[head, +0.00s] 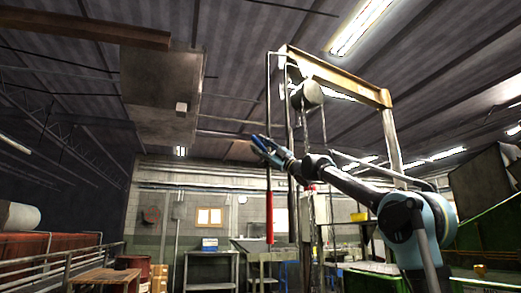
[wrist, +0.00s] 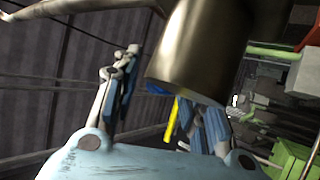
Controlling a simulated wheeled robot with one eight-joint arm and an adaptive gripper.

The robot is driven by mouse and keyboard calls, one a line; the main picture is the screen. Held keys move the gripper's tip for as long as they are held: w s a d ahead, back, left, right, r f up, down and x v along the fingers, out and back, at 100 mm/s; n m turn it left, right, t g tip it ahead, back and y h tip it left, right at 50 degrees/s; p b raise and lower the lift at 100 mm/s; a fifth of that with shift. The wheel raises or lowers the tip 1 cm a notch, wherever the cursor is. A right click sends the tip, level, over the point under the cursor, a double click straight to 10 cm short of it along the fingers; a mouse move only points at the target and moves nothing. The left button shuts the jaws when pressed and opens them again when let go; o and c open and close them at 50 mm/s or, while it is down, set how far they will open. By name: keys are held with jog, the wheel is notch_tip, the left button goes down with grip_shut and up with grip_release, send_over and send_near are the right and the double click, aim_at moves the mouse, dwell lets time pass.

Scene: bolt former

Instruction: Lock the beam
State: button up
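A tan overhead beam (head: 340,76) runs across the top of a frame in the head view. I cannot make out a lock on it. In the wrist view, a large brownish metal cylinder (wrist: 200,50) fills the upper middle. I see nothing held; contact with the cylinder cannot be told.
A red handle (head: 269,217) hangs on a thin vertical rod below my gripper. Thin posts stand close to its right. A grey metal table (head: 211,252) and a wooden table (head: 105,276) stand below. Green machinery (head: 490,245) is at the right.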

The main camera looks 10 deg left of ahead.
jog(key=shift+a+r, duration=0.2)
grip_shut()
jog(key=shift+s+a, duration=0.1)
